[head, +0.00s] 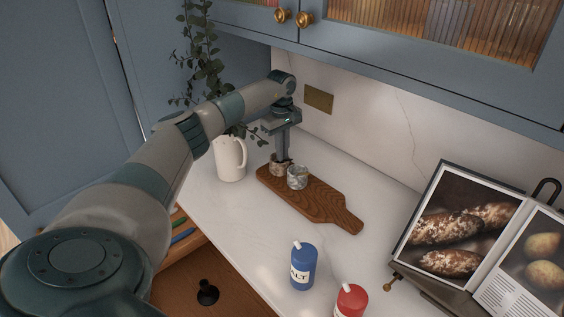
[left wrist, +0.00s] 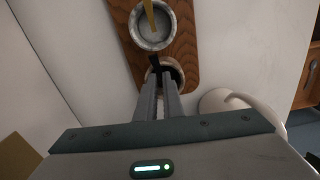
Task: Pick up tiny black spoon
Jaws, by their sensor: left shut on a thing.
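My left gripper (head: 282,160) points down at the back end of the wooden board, over the rear of two small cups (head: 278,170). In the left wrist view its fingers (left wrist: 158,76) are shut on a thin black piece, the tiny black spoon (left wrist: 155,61), at the rim of that cup (left wrist: 178,72). Most of the spoon is hidden by the fingers and cup. The other small marbled cup (head: 297,178) stands just in front and right; in the left wrist view a gold-coloured utensil (left wrist: 149,14) stands in it. My right gripper is not in view.
The wooden board (head: 325,205) lies on the white counter. A white pitcher (head: 230,160) stands close left of the gripper. A blue salt bottle (head: 302,268), a red bottle (head: 350,302) and an open cookbook (head: 462,235) are nearer. Blue cabinets (head: 400,60) hang above.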

